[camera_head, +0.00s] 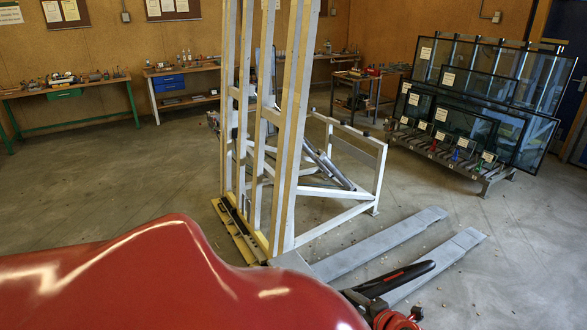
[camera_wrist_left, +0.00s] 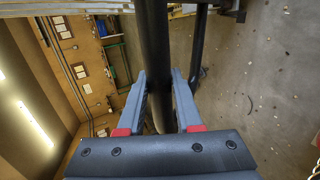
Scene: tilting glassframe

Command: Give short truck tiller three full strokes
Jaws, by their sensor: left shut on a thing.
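In the left wrist view, my left gripper (camera_wrist_left: 158,88) is shut on the thick black bar of the tiller (camera_wrist_left: 153,40), with a grey finger on each side. A second, thinner black bar runs alongside it. In the head view, two grey truck forks (camera_head: 378,245) lie low over the floor and point to the upper right. A black shape with a red stripe (camera_head: 400,279) lies across the near fork; I cannot tell how much of it is tiller. The truck body is mostly hidden by the large red surface in front.
A tall pale frame (camera_head: 297,120) with a yellow-edged base stands left of the forks. A rack of glass panes (camera_head: 470,150) stands at the back right. Workbenches (camera_head: 65,88) line the far wall. The concrete floor beyond the fork tips is mostly clear.

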